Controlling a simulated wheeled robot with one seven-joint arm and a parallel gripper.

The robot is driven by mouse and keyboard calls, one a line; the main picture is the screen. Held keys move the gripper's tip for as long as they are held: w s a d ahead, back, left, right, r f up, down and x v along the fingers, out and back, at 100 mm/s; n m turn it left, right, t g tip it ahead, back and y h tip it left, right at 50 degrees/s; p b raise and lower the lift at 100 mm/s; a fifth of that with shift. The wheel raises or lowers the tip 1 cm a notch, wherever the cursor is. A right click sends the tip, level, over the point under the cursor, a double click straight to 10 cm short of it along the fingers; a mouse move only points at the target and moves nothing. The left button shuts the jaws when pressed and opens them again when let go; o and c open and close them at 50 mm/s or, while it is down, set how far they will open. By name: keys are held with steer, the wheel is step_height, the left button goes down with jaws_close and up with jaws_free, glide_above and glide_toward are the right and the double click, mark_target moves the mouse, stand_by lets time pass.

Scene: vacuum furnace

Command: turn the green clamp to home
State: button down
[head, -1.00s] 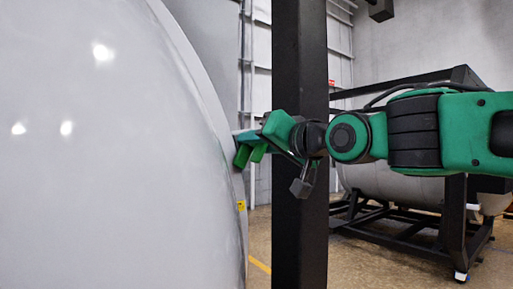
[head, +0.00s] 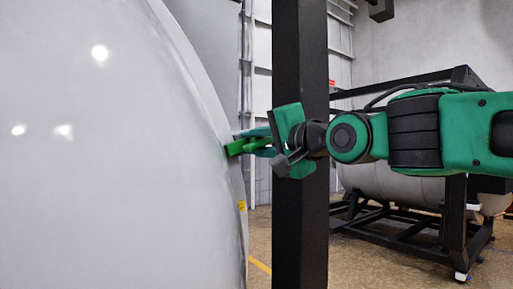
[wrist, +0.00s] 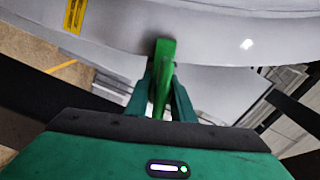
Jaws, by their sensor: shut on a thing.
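The green clamp (head: 236,147) sits at the rim of the large pale furnace door (head: 110,150) in the head view. It also shows in the wrist view (wrist: 163,68), running from the grey rim down between the fingers. My gripper (head: 258,145) reaches in from the right and is shut on the clamp. In the wrist view the two teal fingers (wrist: 162,100) lie on either side of the clamp. The clamp's far end meets the rim; the part between the fingers is partly hidden.
A black post (head: 300,228) stands just behind my wrist. A yellow label (head: 241,206) is on the rim below the clamp. A black frame (head: 455,225) with a grey cylinder stands at the back right. Open floor (head: 375,262) lies between.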

steer(key=shift+w+d+m, duration=0.25)
steer(key=shift+d+m, duration=0.05)
steer(key=shift+d, duration=0.05)
steer(key=c, duration=1.8)
jaws_free()
steer(key=shift+a, duration=0.1)
steer(key=shift+s+a, duration=0.1)
steer(key=shift+s, duration=0.1)
steer(key=v, duration=1)
steer(key=shift+s+d, duration=0.1)
steer(key=shift+d, duration=0.3)
steer(key=shift+f, duration=0.1)
